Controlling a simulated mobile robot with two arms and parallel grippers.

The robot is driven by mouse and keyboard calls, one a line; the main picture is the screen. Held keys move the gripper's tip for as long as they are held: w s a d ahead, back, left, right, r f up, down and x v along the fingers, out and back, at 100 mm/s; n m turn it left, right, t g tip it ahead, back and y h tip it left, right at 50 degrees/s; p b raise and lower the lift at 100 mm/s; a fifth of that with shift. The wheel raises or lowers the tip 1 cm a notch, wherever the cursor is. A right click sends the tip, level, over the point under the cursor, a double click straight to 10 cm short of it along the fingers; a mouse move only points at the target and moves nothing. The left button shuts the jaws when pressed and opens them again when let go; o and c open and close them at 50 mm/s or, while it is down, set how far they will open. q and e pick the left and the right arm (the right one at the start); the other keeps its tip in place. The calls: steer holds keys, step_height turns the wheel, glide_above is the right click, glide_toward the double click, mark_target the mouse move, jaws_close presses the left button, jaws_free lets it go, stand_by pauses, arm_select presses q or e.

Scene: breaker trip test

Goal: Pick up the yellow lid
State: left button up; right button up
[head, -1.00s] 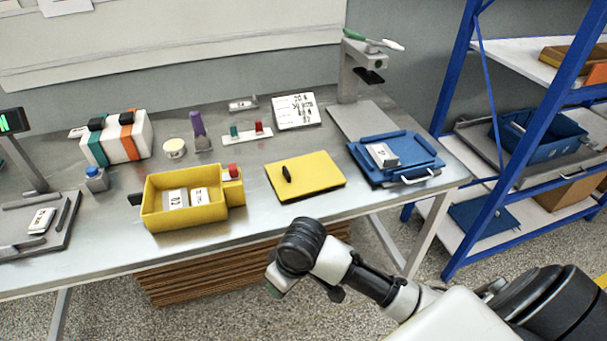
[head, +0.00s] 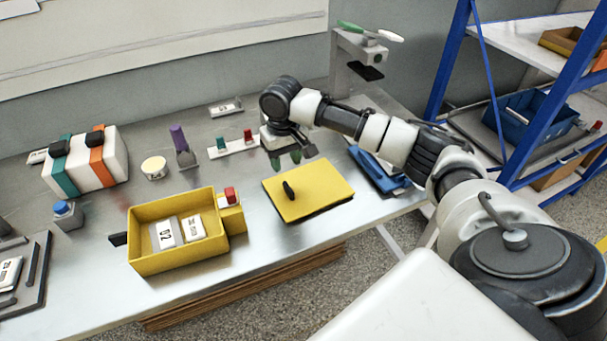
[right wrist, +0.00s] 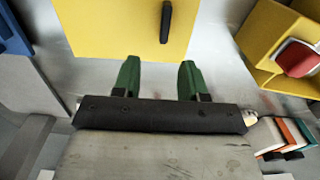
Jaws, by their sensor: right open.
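The yellow lid (head: 318,192) lies flat on the metal table, right of the yellow bin. It has a black handle (head: 288,190) standing on it, left of its middle. The lid also shows at the top of the right wrist view (right wrist: 95,28), with its handle (right wrist: 166,22) upper middle. My right gripper (head: 292,158) is above the table by the lid's far edge, pointing down. In the right wrist view its two green fingers (right wrist: 158,76) are apart with nothing between them, just short of the lid's edge. My left gripper is not in view.
The yellow bin (head: 150,266) with labelled white blocks stands left of the lid, a red-topped piece at its side. A blue tray (head: 368,171) is right of the lid, partly behind my arm. Red and green pieces (head: 223,144) stand behind.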

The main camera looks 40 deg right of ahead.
mark_target(286, 183)
step_height(286, 183, down, 2)
steer(key=shift+f, duration=0.45)
steer(key=f, duration=0.4)
steer(key=shift+s+a+f, duration=0.1)
steer(key=shift+s+a, duration=0.15)
steer(key=shift+f, duration=0.4)
steer(key=shift+c, duration=0.3)
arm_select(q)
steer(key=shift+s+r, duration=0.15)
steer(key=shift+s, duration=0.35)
arm_select(e)
steer(key=shift+r, duration=0.1)
jaws_close()
